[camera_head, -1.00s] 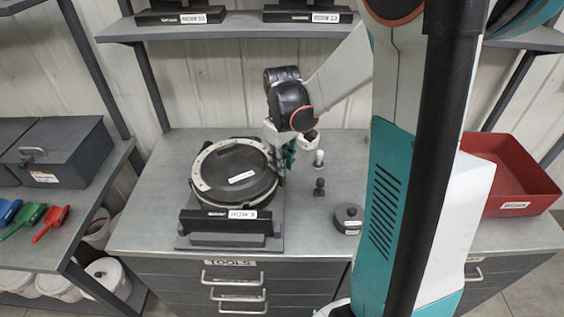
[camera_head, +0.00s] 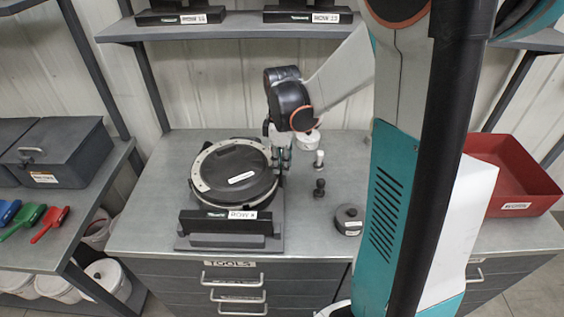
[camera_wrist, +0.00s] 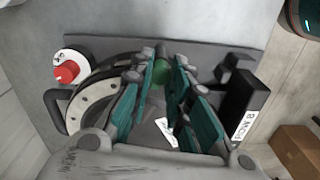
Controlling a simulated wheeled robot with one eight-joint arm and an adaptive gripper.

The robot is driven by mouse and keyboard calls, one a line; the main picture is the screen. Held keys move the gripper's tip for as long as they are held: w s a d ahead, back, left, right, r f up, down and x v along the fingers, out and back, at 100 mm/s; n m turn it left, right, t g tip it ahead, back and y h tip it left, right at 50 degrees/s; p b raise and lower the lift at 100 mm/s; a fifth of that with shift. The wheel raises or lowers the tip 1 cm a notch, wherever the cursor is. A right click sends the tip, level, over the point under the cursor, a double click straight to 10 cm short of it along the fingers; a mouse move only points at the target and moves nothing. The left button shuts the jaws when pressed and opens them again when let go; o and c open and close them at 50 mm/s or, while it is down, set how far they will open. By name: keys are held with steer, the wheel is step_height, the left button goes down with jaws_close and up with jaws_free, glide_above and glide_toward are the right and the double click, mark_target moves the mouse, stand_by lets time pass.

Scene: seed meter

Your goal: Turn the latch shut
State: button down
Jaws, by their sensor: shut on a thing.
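The seed meter (camera_head: 207,190) is a round black disc housing with a pale ring, set on a dark stand on the bench. My gripper (camera_head: 281,164) is at the right rim of the meter in the head view. In the wrist view its teal fingers (camera_wrist: 160,74) are shut on a green knob (camera_wrist: 160,72), apparently the latch's handle. The rest of the latch is mostly hidden by the fingers. The meter's pale ring (camera_wrist: 92,112) shows left of the fingers.
A white peg (camera_head: 319,159), a black peg (camera_head: 319,187) and a dark round puck (camera_head: 348,219) stand right of the meter. A red bin (camera_head: 522,188) is at the far right. In the wrist view a red knob (camera_wrist: 66,72) on a white base sits beside the meter.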

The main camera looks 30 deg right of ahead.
stand_by(0.4)
steer(key=c, duration=1.5)
jaws_free()
steer(key=shift+o, duration=0.2)
step_height(320, 180, up, 12)
